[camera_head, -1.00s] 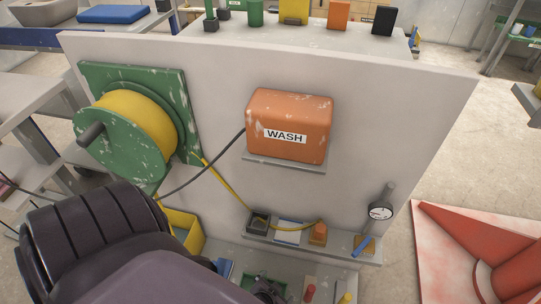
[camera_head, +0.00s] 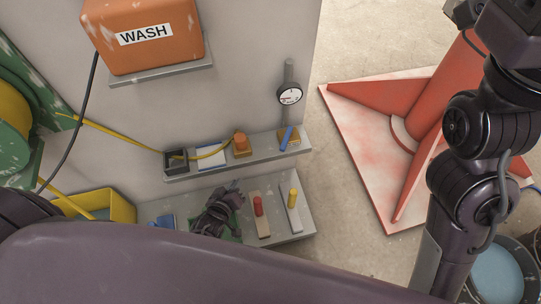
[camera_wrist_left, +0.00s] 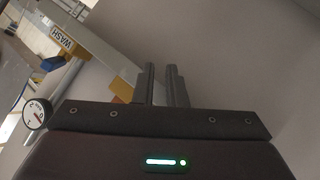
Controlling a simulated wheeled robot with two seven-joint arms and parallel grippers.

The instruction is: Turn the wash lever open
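The gauge (camera_head: 289,94) stands just above the lever. An orange WASH box (camera_head: 160,48) hangs on the panel. An orange block (camera_head: 241,144) is on the shelf. A red-and-white stand (camera_head: 360,150) is at right.

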